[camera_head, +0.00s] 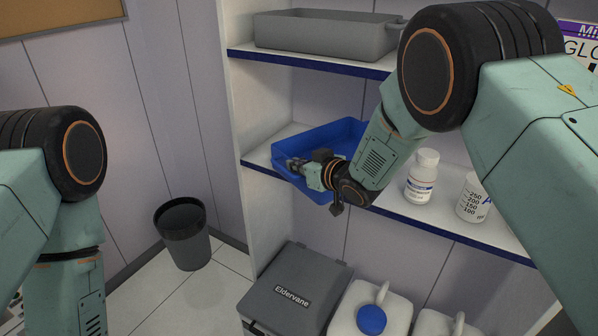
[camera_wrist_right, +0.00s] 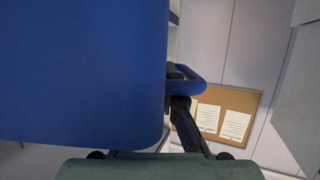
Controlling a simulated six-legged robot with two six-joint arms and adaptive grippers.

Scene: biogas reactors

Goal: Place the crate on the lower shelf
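The blue crate (camera_head: 335,135) is at the lower of the two shelf boards in view in the head view. Its near end juts over the shelf's front edge, and I cannot tell whether its base rests on the board. My right gripper (camera_head: 297,166) is at the crate's near end, with my wrist in front of it. In the right wrist view the crate's blue wall (camera_wrist_right: 80,70) fills the left. The gripper's dark fingers (camera_wrist_right: 180,85) are closed around the crate's loop handle (camera_wrist_right: 190,88). My left arm shows at the left, but its gripper is out of view.
The lower shelf (camera_head: 420,213) also holds a white bottle (camera_head: 421,178) and a beaker (camera_head: 473,198) right of the crate. A grey tray (camera_head: 320,35) stands on the shelf above. Below are a grey case (camera_head: 290,295) and white canisters (camera_head: 371,300). A bin (camera_head: 183,235) stands left.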

